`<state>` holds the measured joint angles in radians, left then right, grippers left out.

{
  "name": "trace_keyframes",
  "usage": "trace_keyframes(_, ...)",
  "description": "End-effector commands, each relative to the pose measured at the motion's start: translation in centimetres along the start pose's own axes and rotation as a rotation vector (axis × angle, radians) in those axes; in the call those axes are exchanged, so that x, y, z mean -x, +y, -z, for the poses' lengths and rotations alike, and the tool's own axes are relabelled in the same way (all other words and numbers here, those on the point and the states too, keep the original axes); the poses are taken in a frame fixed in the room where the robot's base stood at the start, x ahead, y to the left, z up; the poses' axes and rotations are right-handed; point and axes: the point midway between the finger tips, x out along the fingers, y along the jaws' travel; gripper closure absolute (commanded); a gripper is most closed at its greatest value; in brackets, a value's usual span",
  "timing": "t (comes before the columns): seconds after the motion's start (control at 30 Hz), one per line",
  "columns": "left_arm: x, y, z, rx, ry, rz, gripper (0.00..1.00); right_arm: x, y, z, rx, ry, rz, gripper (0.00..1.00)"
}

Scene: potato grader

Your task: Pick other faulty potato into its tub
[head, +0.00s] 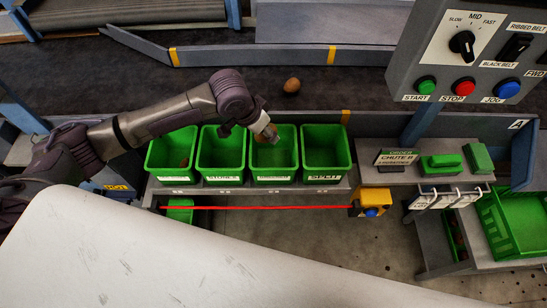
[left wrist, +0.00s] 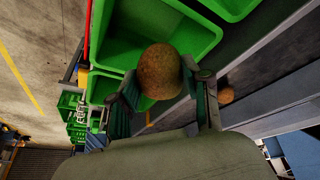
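My left gripper (head: 270,134) reaches in from the left and hangs over the third green tub (head: 274,180) from the left. Its fingers are closed around a brown potato (left wrist: 160,72), which shows clearly between them in the left wrist view (left wrist: 165,95). In the head view the potato is mostly hidden by the gripper. The four green tubs stand in a row; the fourth (head: 327,178) has a label that seems to read SPLIT. The third tub's label is too small to read. My right gripper is not in view.
Another potato (head: 291,86) lies on the dark belt (head: 370,95) behind the tubs. The second tub (head: 222,179) looks empty; the first (head: 172,178) holds something reddish brown. A control box (head: 465,50) hangs at upper right. A red line (head: 260,207) runs below the tubs.

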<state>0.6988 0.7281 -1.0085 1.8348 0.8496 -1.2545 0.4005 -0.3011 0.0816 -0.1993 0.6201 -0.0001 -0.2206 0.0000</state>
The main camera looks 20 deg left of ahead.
Motion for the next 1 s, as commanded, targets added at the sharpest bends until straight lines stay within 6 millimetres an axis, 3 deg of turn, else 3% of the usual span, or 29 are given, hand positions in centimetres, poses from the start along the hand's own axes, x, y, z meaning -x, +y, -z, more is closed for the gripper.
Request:
trace_keyframes(0.03,0.0,0.0,0.0,0.000,0.001,0.000,0.43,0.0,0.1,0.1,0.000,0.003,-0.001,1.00)
trace_keyframes(0.17,0.0,0.0,0.0,0.000,0.000,0.000,0.23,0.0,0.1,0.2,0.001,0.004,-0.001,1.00)
trace_keyframes(0.57,0.7,0.0,0.0,0.000,0.001,-0.001,0.23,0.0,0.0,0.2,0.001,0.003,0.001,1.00)
trace_keyframes(1.0,9.2,-0.1,0.0,-0.001,0.003,0.002,0.23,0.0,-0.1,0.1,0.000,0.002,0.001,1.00)
